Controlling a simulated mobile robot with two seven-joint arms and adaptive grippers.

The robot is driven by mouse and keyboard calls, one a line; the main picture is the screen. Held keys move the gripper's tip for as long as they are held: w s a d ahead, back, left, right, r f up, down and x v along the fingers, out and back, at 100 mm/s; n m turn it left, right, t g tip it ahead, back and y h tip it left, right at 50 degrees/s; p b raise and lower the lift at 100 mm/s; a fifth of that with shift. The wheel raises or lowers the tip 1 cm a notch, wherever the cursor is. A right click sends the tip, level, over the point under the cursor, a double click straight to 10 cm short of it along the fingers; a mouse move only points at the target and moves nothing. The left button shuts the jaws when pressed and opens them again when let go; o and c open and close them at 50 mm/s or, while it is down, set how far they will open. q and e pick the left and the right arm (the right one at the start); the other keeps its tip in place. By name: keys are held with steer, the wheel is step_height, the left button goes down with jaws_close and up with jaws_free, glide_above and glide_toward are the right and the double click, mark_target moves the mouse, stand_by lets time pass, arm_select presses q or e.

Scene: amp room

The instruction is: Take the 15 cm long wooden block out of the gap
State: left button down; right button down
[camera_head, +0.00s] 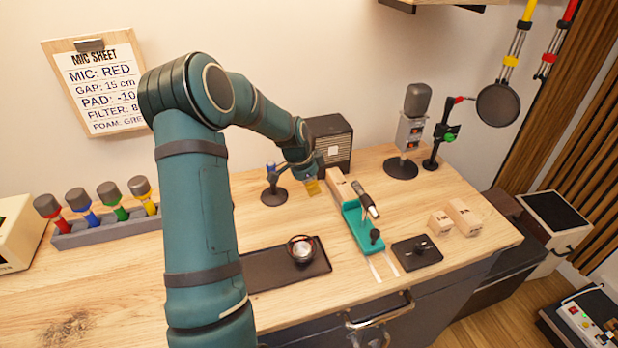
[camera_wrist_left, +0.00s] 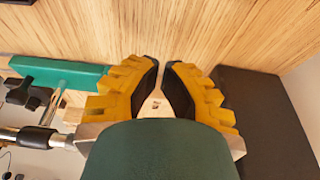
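The long wooden block (camera_head: 338,184) lies between the teal holder (camera_head: 361,228) and the dark speaker box (camera_head: 331,142). My left gripper (camera_head: 313,187) is just left of the block in the head view, pointing down. In the left wrist view, its yellow fingers (camera_wrist_left: 160,68) stand a little apart, with tabletop showing between the tips. Part of the block (camera_wrist_left: 155,104) shows between the fingers lower down; I cannot tell whether they touch it. The teal holder (camera_wrist_left: 62,74) is left of the fingers, the speaker (camera_wrist_left: 262,120) right. My right gripper is not in view.
A microphone (camera_head: 368,200) lies over the teal holder. Shorter wooden blocks (camera_head: 464,217) sit at the right, near a black plate (camera_head: 416,252). A small stand (camera_head: 273,188) is close left of my gripper. A dark tray (camera_head: 270,268) lies in front.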

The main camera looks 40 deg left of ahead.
mark_target(331, 198)
arm_select(q)
steer(key=x, duration=0.3)
steer(key=shift+f, duration=0.35)
steer(key=shift+w+d, duration=0.25)
steer(key=shift+w, duration=0.35)
steer(key=shift+w+d, duration=0.3)
steer(key=shift+w, duration=0.3)
steer(key=shift+w+d, duration=0.35)
steer(key=shift+w, duration=0.35)
steer(key=w+d, duration=0.1)
steer(key=w, duration=0.2)
steer(key=w+d, duration=0.2)
steer(key=w, duration=0.1)
steer(key=w+d, duration=0.1)
steer(key=w, duration=0.2)
steer(key=shift+w+d+b, duration=0.1)
steer(key=shift+d+b, duration=0.3)
